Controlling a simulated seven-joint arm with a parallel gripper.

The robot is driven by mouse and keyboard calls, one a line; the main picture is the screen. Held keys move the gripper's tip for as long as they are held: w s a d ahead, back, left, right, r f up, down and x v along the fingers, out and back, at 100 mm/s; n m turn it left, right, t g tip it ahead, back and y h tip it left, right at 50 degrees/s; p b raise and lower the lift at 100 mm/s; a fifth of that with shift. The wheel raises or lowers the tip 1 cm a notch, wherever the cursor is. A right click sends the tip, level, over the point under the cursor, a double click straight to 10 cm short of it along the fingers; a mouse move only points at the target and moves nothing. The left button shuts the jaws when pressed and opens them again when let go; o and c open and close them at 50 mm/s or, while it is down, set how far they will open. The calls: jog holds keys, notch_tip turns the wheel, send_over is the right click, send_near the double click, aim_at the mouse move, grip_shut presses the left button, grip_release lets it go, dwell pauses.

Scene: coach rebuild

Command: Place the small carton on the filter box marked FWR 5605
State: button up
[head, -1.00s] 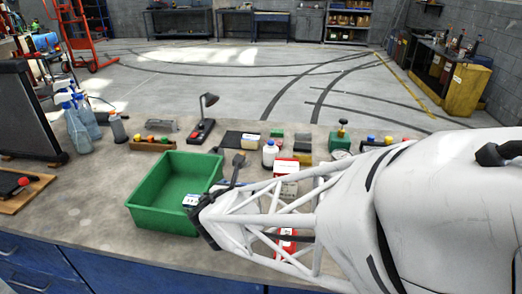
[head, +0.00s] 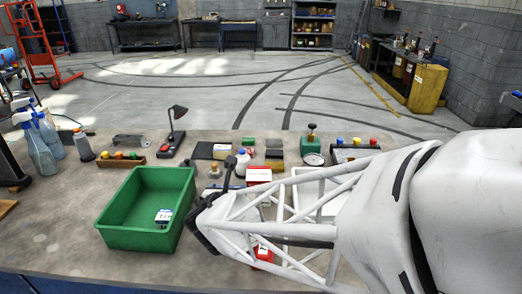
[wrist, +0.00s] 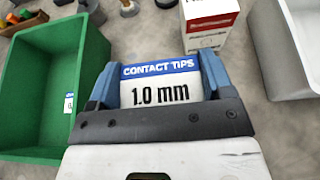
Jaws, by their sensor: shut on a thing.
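In the wrist view my gripper (wrist: 159,82) is shut on a small white carton (wrist: 160,94) with a blue band, printed CONTACT TIPS 1.0 mm. A blue finger grips each side. In the head view my gripper (head: 205,214) is just right of the green bin, and the carton cannot be made out there. A white and red box (wrist: 212,22) stands beyond the carton, to its upper right in the wrist view. A white and red box also shows in the head view (head: 259,175), partly behind my arm. I cannot read FWR 5605 on any box.
A white tray (wrist: 298,38) is at right, beyond the box. Another red item (head: 263,252) sits under my arm.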

jog(key=d+r, duration=0.4)
jog(key=d, duration=0.8)
jog(key=shift+s, duration=0.2)
jog(key=shift+r, duration=0.1)
send_over(259, 172)
jog(key=shift+w+f, duration=0.1)
jog(key=shift+f, duration=0.65)
jog(key=shift+f, duration=0.1)
jog(key=shift+f, duration=1.65)
jog(key=shift+f, duration=0.15)
jog(key=o, duration=1)
jog(key=shift+c, duration=0.2)
